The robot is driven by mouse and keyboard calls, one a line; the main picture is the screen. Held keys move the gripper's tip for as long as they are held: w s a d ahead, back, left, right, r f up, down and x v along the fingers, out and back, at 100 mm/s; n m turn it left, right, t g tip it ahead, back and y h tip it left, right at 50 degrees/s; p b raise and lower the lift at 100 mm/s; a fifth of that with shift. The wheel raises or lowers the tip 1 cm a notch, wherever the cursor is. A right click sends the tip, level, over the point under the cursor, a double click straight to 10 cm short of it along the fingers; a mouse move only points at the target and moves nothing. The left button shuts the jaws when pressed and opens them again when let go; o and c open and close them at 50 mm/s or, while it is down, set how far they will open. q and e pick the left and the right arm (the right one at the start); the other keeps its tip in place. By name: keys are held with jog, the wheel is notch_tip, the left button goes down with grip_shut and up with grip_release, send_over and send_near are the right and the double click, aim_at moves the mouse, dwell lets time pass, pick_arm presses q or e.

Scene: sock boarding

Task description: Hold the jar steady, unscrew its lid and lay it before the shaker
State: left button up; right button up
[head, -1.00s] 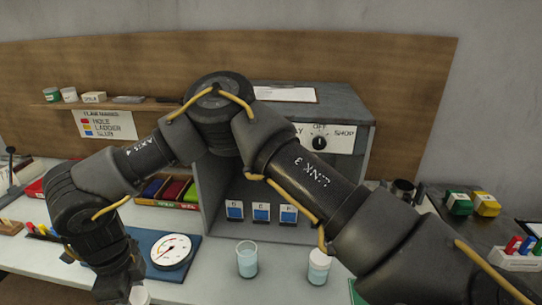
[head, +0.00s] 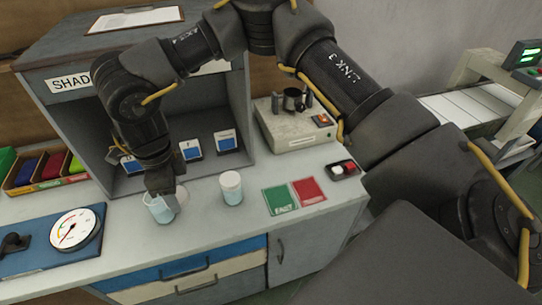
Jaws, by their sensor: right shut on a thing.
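A jar (head: 231,188) with a white lid and pale blue contents stands upright on the counter. An open clear beaker (head: 158,210) with pale blue liquid stands to its left. My right gripper (head: 168,190) points down just behind and over the beaker, left of the jar and apart from it. It is shut on a small whitish thing (head: 181,200), mostly hidden, so I cannot tell whether it is a lid or a jar. A pale box-shaped machine (head: 297,132) with a metal cup between upright prongs, seemingly the shaker, stands behind and right of the jar. My left gripper is out of view.
A green card (head: 280,200) and a red card (head: 309,191) lie right of the jar. A round dial (head: 74,229) sits on a blue mat at the left. A grey cabinet (head: 238,95) stands behind the beaker. Bare counter lies in front of the jar.

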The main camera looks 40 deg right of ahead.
jog(key=s+d+n+b, duration=0.1)
jog(key=s+d, duration=0.2)
jog(key=d, duration=0.5)
jog(key=s+d+f+n+b, duration=0.1)
jog(key=s+d, duration=0.2)
jog(key=d, duration=0.5)
jog(key=s+d+n+b, duration=0.1)
jog(key=s+d, duration=0.3)
jog(key=d, duration=0.4)
send_over(271, 172)
jog(key=f, duration=0.9)
jog(key=shift+s+a+f, duration=0.1)
jog(key=shift+s+a, duration=0.1)
jog(key=shift+s, duration=0.1)
jog(key=shift+w+f, duration=0.15)
jog(key=shift+w+d+f, duration=0.1)
jog(key=shift+w+f, duration=0.05)
jog(key=shift+f, duration=0.8)
jog(key=shift+w+d+f, duration=0.1)
jog(key=shift+f, duration=0.8)
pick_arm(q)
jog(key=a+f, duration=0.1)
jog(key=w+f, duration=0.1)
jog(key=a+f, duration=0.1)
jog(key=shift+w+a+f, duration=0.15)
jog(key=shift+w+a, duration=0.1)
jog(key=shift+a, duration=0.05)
pick_arm(e)
jog(key=shift+s, duration=0.1)
